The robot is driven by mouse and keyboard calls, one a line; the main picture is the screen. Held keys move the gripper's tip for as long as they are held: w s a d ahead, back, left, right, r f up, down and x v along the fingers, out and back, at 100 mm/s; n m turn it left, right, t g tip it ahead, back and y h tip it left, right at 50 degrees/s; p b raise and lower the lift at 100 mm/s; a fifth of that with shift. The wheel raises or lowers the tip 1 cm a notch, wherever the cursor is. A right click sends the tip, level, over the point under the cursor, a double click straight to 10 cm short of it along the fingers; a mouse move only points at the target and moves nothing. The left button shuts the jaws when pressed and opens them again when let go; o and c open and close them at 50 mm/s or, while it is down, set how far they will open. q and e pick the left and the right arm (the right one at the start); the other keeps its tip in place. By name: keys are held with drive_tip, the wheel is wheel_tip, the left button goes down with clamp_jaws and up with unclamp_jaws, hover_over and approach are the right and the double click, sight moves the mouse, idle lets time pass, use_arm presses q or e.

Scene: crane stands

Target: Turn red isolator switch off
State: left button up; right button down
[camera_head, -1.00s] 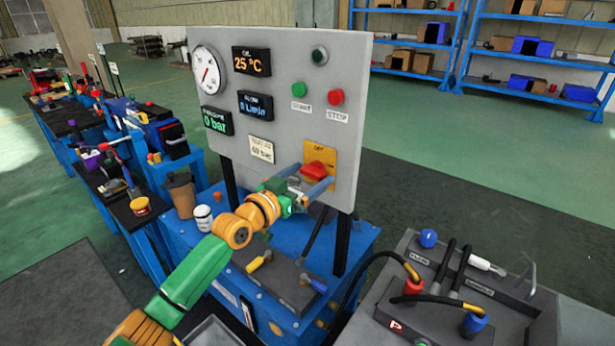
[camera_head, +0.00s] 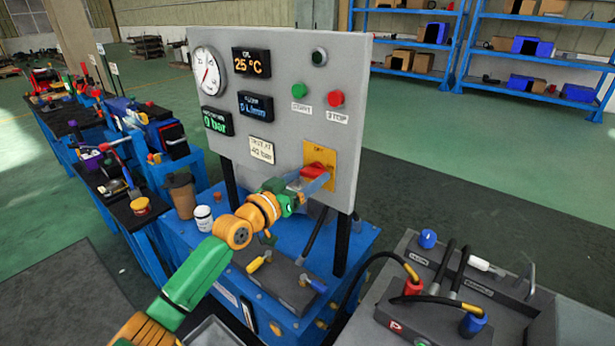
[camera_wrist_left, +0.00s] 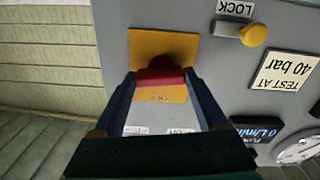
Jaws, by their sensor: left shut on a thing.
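The red isolator switch handle (camera_head: 312,170) sits on a yellow plate (camera_head: 327,153) at the lower right of the grey panel. My left gripper (camera_head: 308,181) reaches it from the lower left and is shut on the handle. In the left wrist view, the red handle (camera_wrist_left: 160,77) lies across between the two fingertips (camera_wrist_left: 160,84), with the yellow plate (camera_wrist_left: 150,45) behind it. The label on the plate is too small to read surely. My right gripper does not show.
The grey panel (camera_head: 270,50) also carries a gauge (camera_head: 208,70), displays, a green button (camera_head: 299,90) and a red stop button (camera_head: 336,97). In the left wrist view, a yellow knob (camera_wrist_left: 254,33) sits by a LOCK label. Hoses and a grey block (camera_head: 415,315) stand lower right.

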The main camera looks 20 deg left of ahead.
use_arm(q)
drive_tip(key=n+p, duration=0.1)
drive_tip(key=n, duration=0.3)
drive_tip(key=shift+r, duration=0.1)
drive_tip(key=n, duration=0.4)
drive_tip(key=shift+p, duration=0.35)
drive_tip(key=n+p, duration=0.1)
drive_tip(key=n, duration=0.3)
drive_tip(key=shift+n+p, duration=0.55)
drive_tip(key=shift+n, duration=1.55)
drive_tip(key=o, duration=1.3)
drive_tip(key=shift+a, duration=0.1)
